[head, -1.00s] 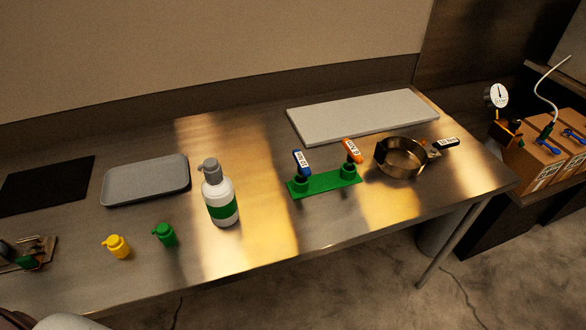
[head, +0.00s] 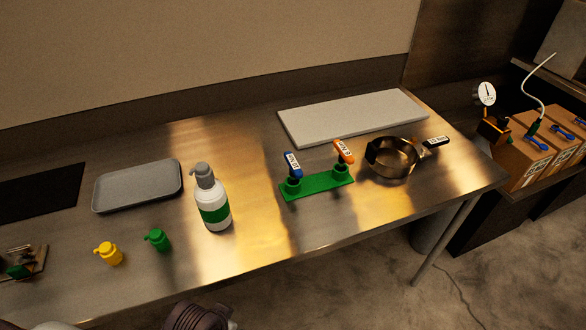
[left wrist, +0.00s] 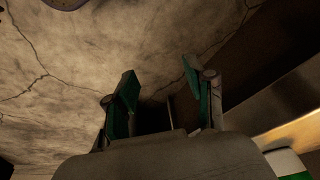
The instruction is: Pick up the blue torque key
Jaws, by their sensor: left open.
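The blue torque key (head: 292,164) stands upright, slightly tilted, in the left socket of a green holder (head: 317,184) on the metal table. An orange torque key (head: 343,152) stands in the right socket of the same holder. My left gripper (left wrist: 160,85) shows in the left wrist view with its two green-padded fingers spread apart and nothing between them. Beyond it is the cracked floor, with the table edge at right.
A white bottle with a green band (head: 211,197) stands left of the holder. A metal pan (head: 392,158) sits to the right, and a pale board (head: 353,117) lies behind. A grey tray (head: 138,186), yellow cap (head: 109,254) and green cap (head: 158,240) are at left.

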